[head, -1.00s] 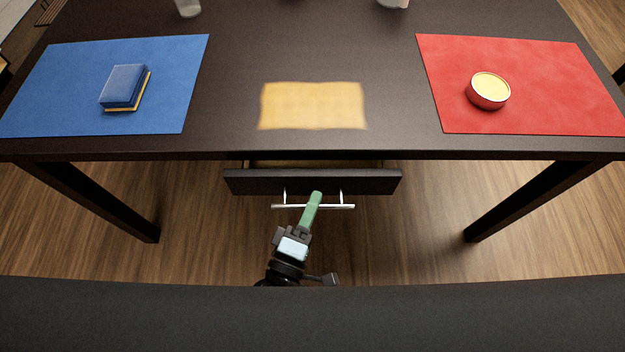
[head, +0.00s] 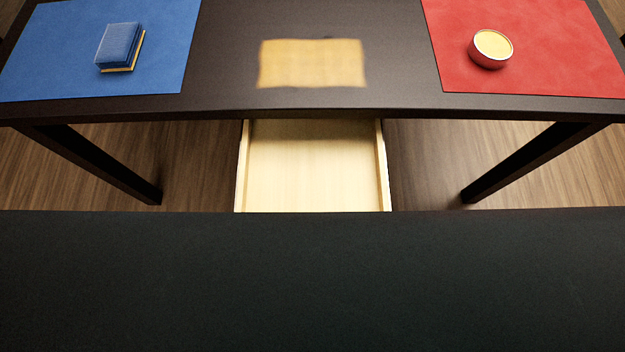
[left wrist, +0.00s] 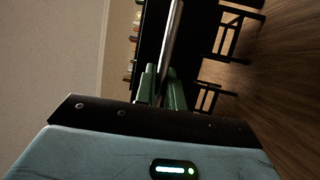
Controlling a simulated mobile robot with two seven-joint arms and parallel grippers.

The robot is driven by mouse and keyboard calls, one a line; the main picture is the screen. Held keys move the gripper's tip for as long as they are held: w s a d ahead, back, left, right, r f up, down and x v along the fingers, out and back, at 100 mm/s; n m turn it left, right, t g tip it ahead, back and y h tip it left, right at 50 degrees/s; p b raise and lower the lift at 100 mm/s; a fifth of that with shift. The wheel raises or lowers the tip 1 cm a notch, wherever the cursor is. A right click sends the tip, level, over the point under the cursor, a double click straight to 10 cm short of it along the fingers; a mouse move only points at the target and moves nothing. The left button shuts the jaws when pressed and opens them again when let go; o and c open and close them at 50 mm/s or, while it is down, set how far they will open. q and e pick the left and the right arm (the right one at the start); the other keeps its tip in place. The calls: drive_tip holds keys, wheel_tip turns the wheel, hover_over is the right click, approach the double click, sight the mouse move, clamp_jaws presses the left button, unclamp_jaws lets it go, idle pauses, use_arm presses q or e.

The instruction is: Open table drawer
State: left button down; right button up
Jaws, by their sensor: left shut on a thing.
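The table drawer (head: 314,165) stands pulled out from under the dark table (head: 313,110), and its pale wooden inside shows empty in the head view. Its front and handle are hidden there behind the dark surface across the bottom. In the left wrist view, the silver handle bar (left wrist: 171,45) runs between the green fingers of my left gripper (left wrist: 161,80), which is shut on it. The left gripper is hidden in the head view. My right gripper is in neither view.
On the tabletop, a blue mat (head: 60,45) holds a blue-and-yellow block (head: 119,46). A red mat (head: 560,50) holds a round red tin (head: 490,50). A yellowish patch (head: 312,63) lies between them. Table legs (head: 95,165) (head: 530,165) stand either side of the drawer.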

use_arm(q)
drive_tip(key=c, duration=1.5)
unclamp_jaws()
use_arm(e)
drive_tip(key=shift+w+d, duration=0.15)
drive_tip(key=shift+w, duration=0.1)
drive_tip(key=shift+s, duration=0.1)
